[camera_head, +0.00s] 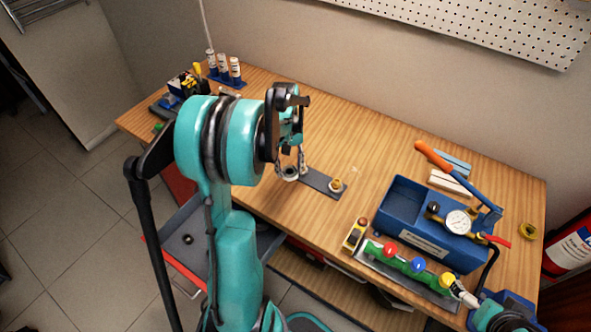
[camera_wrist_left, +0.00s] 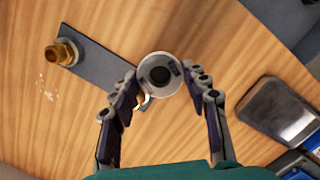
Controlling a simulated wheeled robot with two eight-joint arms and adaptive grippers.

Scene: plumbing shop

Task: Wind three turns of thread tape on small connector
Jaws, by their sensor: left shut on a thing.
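My left gripper (camera_head: 290,165) is shut on a white roll of thread tape (camera_head: 289,175). In the left wrist view the fingertips (camera_wrist_left: 160,88) press on both sides of the round tape roll (camera_wrist_left: 160,74), whose dark hole faces the camera. The roll is at the near left end of a dark plate (camera_head: 318,181). A small brass-coloured part (camera_wrist_left: 142,101) shows partly beneath the roll; most of it is hidden. A larger brass connector (camera_head: 337,185) stands upright at the plate's other end, apart from the gripper; it also shows in the left wrist view (camera_wrist_left: 61,53).
A blue test pump box (camera_head: 408,215) with gauge (camera_head: 457,222) and orange lever (camera_head: 434,156) stands at the right. A valve rail (camera_head: 408,272) lies in front of it. White bottles (camera_head: 235,70) stand at the back left. The bench behind the plate is clear.

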